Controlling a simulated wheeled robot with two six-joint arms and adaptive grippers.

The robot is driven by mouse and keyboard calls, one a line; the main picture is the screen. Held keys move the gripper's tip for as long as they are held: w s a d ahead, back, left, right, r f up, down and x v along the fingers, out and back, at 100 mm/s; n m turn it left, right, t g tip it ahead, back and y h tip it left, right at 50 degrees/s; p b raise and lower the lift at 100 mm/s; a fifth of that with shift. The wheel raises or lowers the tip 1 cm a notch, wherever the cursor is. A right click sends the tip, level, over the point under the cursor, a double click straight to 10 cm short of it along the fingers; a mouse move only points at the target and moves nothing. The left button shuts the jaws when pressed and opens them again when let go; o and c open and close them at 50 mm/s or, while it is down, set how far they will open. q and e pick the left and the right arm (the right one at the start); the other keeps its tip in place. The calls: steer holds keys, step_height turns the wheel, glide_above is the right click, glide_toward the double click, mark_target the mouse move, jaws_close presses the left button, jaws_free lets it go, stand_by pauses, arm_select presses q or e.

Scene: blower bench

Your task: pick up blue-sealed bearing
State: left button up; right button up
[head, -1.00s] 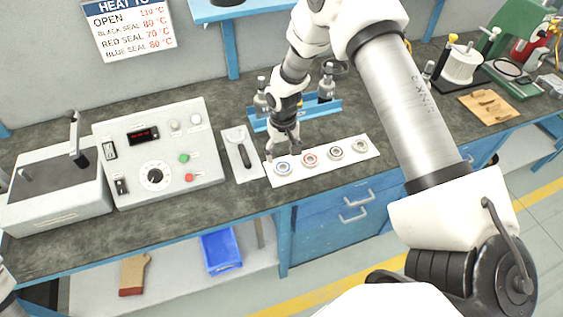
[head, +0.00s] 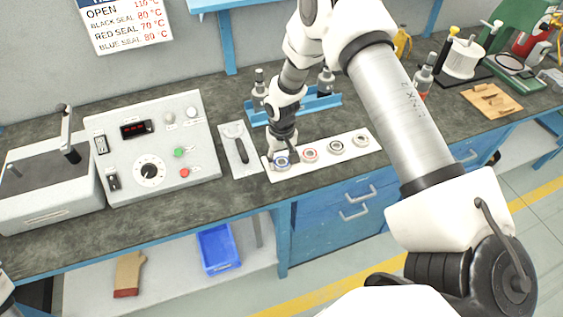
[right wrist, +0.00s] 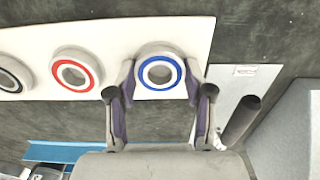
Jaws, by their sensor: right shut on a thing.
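The blue-sealed bearing (right wrist: 160,73) is a metal ring with a blue seal, on the white mat (right wrist: 196,40) in the right wrist view. It also shows at the left end of the mat in the head view (head: 281,162). My right gripper (right wrist: 160,82) points down with its two fingers around the bearing, one on each side, shut on it. The bearing is at mat level; I cannot tell any gap below it. In the head view my right gripper (head: 281,155) partly covers the bearing. My left gripper is not in view.
The red-sealed bearing (head: 310,154) sits close beside it, with two more bearings (head: 336,147) farther right. A tool on a pale plate (head: 240,152) and the control box (head: 150,150) stand to the left. A blue rack (head: 300,108) lies behind.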

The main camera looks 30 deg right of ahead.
step_height(320, 180, up, 8)
steer(key=p, duration=0.6)
steer(key=shift+p, duration=0.35)
